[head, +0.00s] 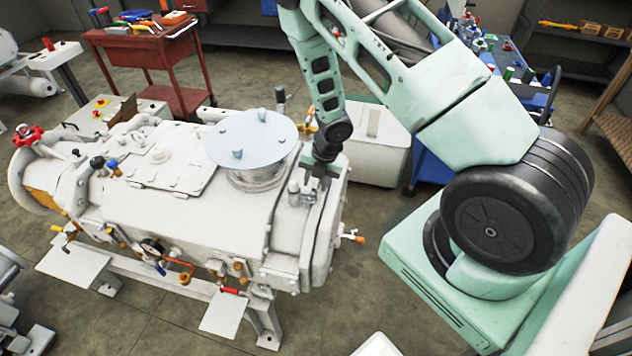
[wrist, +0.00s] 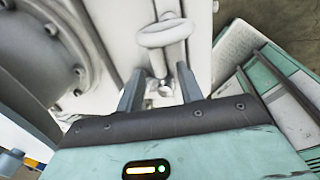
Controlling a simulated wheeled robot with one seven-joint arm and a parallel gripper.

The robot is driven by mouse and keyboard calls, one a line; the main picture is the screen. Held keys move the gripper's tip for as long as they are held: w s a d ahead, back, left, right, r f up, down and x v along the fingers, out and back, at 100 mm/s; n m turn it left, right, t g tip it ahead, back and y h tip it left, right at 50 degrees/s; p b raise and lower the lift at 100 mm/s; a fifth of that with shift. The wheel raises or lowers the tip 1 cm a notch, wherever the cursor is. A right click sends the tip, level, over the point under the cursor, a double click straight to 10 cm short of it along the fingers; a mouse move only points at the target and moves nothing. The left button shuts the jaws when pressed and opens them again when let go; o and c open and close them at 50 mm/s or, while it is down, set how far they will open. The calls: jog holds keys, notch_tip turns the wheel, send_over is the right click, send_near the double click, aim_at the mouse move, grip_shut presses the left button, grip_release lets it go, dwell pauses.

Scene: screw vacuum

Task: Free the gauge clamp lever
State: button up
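The large white vacuum machine (head: 190,205) lies across the head view. My gripper (head: 317,180) points down at its right end, just above a small metal clamp fitting (head: 309,198). In the wrist view, my gripper (wrist: 160,88) has its two grey fingers apart, with a small metal rod end (wrist: 164,88) between their tips. Gaps show on both sides of the rod end. A white rounded loop-shaped piece (wrist: 165,33) stands just beyond the fingertips. The rod and loop look like the clamp lever's parts, but I cannot tell which is the lever itself.
A round flanged lid (head: 252,140) sits on the machine left of my gripper; its bolted flange (wrist: 45,50) fills the wrist view's left. An orange-tipped handle (head: 358,239) sticks out at the machine's right end. A red tool cart (head: 150,60) stands behind.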

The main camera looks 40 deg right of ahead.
jog(key=shift+f, duration=0.3)
grip_shut()
